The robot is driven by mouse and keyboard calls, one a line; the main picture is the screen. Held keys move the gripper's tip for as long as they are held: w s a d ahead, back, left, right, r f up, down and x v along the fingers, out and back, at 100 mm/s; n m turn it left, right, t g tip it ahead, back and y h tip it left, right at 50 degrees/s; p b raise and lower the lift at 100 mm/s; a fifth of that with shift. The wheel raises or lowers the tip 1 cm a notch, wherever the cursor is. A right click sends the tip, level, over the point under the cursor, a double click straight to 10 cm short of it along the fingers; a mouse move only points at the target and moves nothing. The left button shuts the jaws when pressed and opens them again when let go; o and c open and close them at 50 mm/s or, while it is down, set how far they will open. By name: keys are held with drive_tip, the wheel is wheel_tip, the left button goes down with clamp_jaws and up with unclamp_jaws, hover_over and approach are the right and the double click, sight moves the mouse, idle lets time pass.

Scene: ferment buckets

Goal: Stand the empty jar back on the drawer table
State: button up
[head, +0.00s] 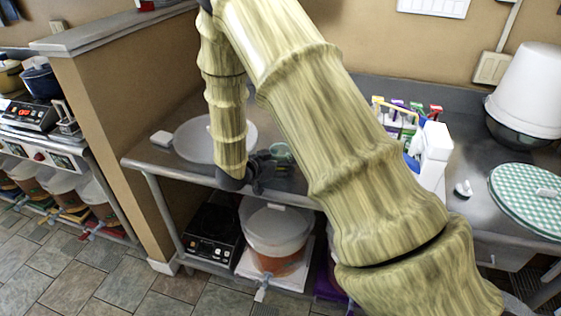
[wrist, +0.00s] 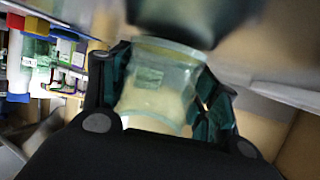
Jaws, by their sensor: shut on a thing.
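My gripper (head: 262,172) is over the front part of the steel table (head: 478,165), below the end of my arm. It is shut on the clear, greenish glass jar (head: 281,151), of which only a small part shows in the head view. In the wrist view the jar (wrist: 158,85) sits between the dark fingers (wrist: 160,105). It looks empty and has a small pale label. I cannot tell whether its base touches the table. A drawer front (head: 500,255) shows under the table's right part.
A translucent round lid (head: 195,140) lies left of my gripper. A white jug (head: 432,155) and spray bottles (head: 400,112) stand to the right, with a checked round cover (head: 530,195) and white bucket (head: 528,90) beyond. A lidded bucket (head: 275,228) and black scale (head: 212,232) are below.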

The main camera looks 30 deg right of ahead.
drive_tip(key=shift+f, duration=0.1)
drive_tip(key=o, duration=1.3)
drive_tip(key=shift+a, duration=0.1)
drive_tip(key=b+v, duration=0.2)
drive_tip(key=v, duration=1)
